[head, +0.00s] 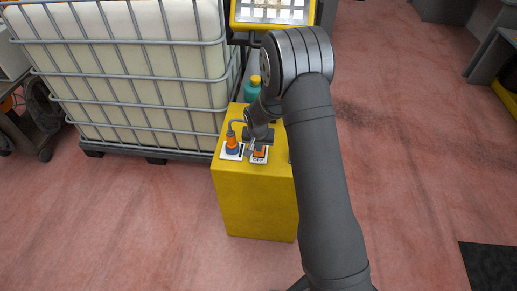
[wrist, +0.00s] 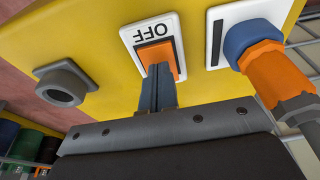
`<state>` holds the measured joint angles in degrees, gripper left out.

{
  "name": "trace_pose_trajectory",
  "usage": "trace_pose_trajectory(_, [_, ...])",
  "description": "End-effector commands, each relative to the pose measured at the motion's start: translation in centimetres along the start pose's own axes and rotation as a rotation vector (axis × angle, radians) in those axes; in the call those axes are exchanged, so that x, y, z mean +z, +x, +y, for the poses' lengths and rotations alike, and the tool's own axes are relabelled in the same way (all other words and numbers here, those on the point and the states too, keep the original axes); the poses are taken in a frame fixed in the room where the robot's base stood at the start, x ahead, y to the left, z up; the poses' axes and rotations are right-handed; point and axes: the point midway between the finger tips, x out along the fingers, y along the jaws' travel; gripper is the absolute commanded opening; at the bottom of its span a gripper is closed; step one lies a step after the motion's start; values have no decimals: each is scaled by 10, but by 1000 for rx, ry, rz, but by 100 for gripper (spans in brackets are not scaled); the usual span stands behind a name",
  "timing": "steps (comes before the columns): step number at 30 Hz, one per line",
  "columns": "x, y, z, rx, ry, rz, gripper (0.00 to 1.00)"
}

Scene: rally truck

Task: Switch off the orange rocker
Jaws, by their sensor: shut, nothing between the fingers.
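The orange rocker (wrist: 156,54) sits in a white plate marked OFF (wrist: 142,30) on the yellow box. In the wrist view my gripper (wrist: 158,72) is shut with nothing between its fingers. Its fingertips overlap the lower part of the rocker; I cannot tell whether they touch it. The fingers hide part of the rocker. In the head view the orange rocker (head: 259,152) and its plate show on top of the yellow box (head: 254,200), with my gripper (head: 253,146) right beside it. Which way the rocker is tipped is not clear.
A blue and orange plug with a cable (head: 233,143) stands in a socket beside the rocker; the plug (wrist: 262,60) is close on the right in the wrist view. A grey round fitting (wrist: 64,85) sticks out on the left. A caged white tank (head: 130,80) stands behind.

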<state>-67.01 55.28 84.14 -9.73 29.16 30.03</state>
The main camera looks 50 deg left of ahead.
Motion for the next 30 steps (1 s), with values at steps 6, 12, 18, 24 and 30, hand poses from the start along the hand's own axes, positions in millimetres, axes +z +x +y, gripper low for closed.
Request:
trace_pose_trajectory(6, [0,0,0,0,0,0,0])
trace_pose_trajectory(12, [-2,-7,0,-1,0,2,0])
trace_pose_trajectory(18, [-4,-37,0,-1,0,4,0])
trace_pose_trajectory(24, [6,-73,0,-1,-1,3,0])
trace_pose_trajectory(30, [17,-106,0,-1,-1,2,0])
